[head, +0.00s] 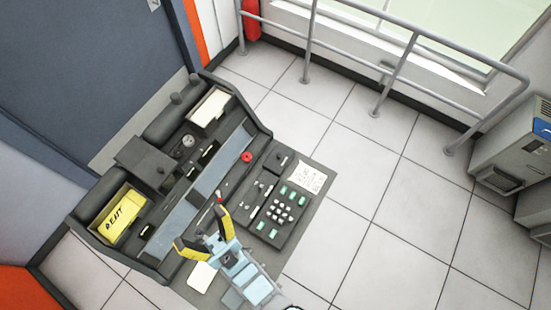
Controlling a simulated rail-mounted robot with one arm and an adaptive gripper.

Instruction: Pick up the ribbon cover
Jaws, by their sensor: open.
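The punch card machine (207,181) is a long dark grey console lying diagonally across the left half of the head view. A dark grey flat plate (147,160) sits raised on its left part and may be the ribbon cover; I cannot tell for sure. My gripper (203,224) has two yellow-and-black fingers spread wide. It is over the near side of the console, to the lower right of the plate and apart from it. Nothing shows between the fingers. Part of the console's near edge is hidden behind the gripper.
A yellow card (122,215) lies in a left holder, and pale cards fill an upper holder (209,107). A keypad (281,208) and a paper note (307,177) lie right of the console. A metal railing (378,98) borders the open tiled floor (374,204). Grey cabinets stand far right.

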